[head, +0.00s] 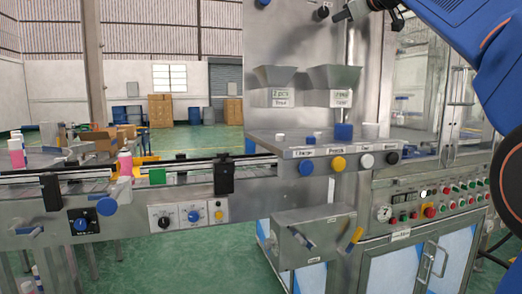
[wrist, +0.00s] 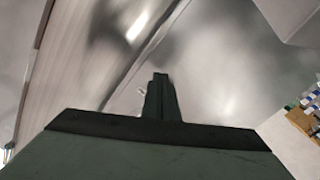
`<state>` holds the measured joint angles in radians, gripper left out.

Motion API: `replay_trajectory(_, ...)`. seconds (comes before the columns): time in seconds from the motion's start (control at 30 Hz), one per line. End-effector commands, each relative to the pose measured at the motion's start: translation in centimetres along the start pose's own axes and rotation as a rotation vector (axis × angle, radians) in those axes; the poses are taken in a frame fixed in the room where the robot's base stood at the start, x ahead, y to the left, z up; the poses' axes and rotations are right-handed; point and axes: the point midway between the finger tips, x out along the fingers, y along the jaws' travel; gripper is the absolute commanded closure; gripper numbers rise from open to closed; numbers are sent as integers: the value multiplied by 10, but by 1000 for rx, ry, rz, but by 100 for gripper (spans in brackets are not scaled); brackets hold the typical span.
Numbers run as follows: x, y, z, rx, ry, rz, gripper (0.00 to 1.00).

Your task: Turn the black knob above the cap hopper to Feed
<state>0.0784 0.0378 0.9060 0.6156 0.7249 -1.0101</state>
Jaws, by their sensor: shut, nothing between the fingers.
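A black knob (head: 322,13) sits on the steel panel above the right-hand funnel hopper (head: 335,77), near the top edge of the head view. Its pointer direction is too small to read. My gripper (head: 338,17) is shut and empty, just right of the knob in the head view. I cannot tell whether it touches the knob. In the wrist view, the closed dark fingers (wrist: 160,82) point at blurred bare steel, and no knob shows there.
A second hopper (head: 275,76) hangs to the left, with part of another knob (head: 263,2) above it. Below is a shelf (head: 300,143) with coloured buttons and small containers. A conveyor (head: 70,180) runs left. A glass-doored cabinet (head: 415,95) stands right, near my blue arm.

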Motion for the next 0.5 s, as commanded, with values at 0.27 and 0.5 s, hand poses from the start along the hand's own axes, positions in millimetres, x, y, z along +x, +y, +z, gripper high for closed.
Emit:
replay_trajectory(0.27,-28,0,1,0,-2,1,100)
replay_trajectory(0.5,-40,0,1,1,-1,0,100)
